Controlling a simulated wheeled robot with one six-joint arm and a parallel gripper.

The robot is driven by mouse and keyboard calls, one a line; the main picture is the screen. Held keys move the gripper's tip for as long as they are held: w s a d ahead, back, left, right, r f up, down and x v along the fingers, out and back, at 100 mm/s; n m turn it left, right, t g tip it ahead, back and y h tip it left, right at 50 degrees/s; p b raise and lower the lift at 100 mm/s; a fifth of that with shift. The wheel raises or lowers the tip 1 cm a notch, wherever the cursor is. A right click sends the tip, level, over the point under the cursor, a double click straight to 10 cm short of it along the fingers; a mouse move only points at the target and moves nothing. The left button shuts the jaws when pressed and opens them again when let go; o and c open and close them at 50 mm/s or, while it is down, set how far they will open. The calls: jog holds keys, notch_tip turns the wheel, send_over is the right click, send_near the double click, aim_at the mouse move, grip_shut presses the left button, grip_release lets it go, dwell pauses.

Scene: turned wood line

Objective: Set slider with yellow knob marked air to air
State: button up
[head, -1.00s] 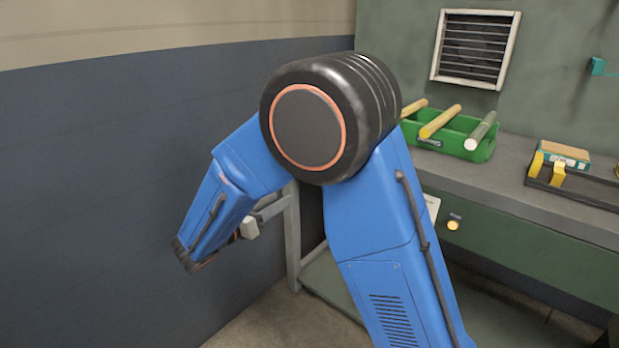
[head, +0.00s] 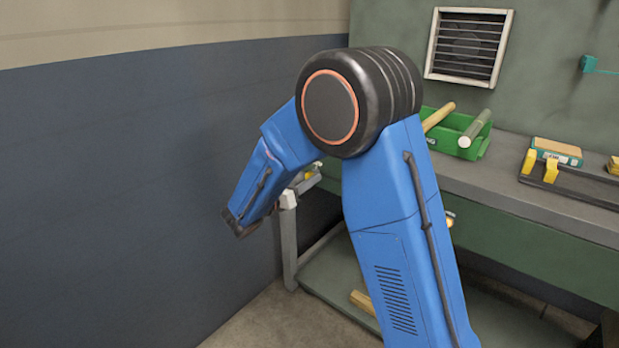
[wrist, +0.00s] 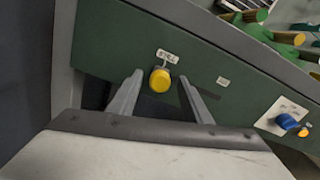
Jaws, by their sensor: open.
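A round yellow knob (wrist: 159,80) sits on the green bench front in the wrist view. A small white label (wrist: 167,56) is just above it; its writing is too small to read. My gripper (wrist: 159,76) is open, with one finger to the left of the knob and one to the right in the picture. No contact shows, and I cannot tell how far the fingertips are from the panel. The slider's track and end marks cannot be made out. In the head view my arm hides most of this area.
A blue knob (wrist: 287,122) on a white plate and another small label (wrist: 223,82) are to the right. On the bench (head: 500,190) stand a green bin (head: 450,140) with wooden rods and a box (head: 557,151). A dark wall (head: 120,170) is at left.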

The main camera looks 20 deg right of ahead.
jog(key=shift+x, duration=1.1)
jog(key=shift+c, duration=0.5)
